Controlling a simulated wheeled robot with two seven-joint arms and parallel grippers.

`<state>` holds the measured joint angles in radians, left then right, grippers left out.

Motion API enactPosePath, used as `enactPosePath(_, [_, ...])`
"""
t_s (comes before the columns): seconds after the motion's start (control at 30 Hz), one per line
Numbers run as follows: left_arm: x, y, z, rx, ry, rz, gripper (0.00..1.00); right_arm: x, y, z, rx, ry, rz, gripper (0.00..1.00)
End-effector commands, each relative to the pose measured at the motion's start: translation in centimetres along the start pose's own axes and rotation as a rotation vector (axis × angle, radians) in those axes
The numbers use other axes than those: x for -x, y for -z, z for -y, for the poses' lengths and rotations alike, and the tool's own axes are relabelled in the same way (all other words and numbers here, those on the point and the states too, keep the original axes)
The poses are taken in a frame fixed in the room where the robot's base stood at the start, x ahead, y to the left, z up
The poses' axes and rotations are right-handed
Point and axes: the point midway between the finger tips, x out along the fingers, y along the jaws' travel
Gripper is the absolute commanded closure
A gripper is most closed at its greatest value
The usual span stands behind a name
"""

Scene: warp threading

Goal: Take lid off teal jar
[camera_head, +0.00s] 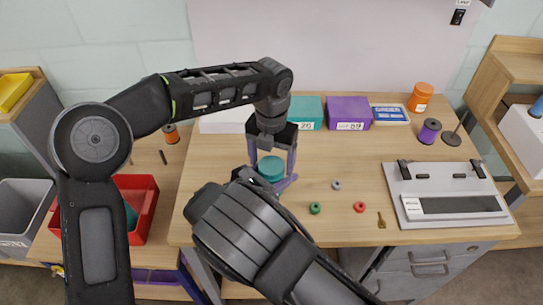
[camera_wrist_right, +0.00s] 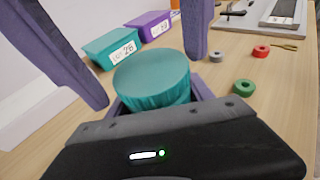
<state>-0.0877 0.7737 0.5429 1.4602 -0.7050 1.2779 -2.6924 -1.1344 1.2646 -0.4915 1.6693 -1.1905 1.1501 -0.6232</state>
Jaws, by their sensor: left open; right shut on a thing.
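The teal jar's round lid (camera_head: 271,167) is at the left-front part of the table. It also shows in the right wrist view (camera_wrist_right: 152,75), with a ribbed side. My left gripper (camera_head: 272,158) points down over the lid, open, with one purple finger on either side. Those fingers also show in the right wrist view, and I cannot tell whether they touch the lid. My right gripper (camera_wrist_right: 160,108) comes in low from the front and is shut on the jar below the lid. The jar's body is mostly hidden by my right gripper and arm.
A teal box (camera_head: 306,112) and a purple box (camera_head: 348,112) stand behind. A grey ring (camera_head: 336,185), green ring (camera_head: 315,208) and red ring (camera_head: 359,207) lie to the right. A white loom-like frame (camera_head: 448,194) sits at the right. The table's middle is mostly clear.

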Motion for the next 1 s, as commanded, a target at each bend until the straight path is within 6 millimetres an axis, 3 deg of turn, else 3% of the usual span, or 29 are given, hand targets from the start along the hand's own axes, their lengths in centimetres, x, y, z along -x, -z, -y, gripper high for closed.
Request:
enactPosePath(0.1, [0.01, 0.0, 0.0, 0.0, 0.0, 0.0, 0.22, 0.0, 0.0, 0.0, 0.0, 0.0, 0.0, 1.0])
enactPosePath(0.9, [0.05, -0.01, 0.0, -0.001, 0.0, 0.0, 0.87, 0.0, 0.0, 0.01, 0.0, 0.0, 0.0, 1.0])
enactPosePath(1.0, [0.05, -0.01, 0.01, 0.013, 0.0, 0.0, 0.88, 0.0, 0.0, 0.01, 0.0, 0.0, 0.0, 1.0])
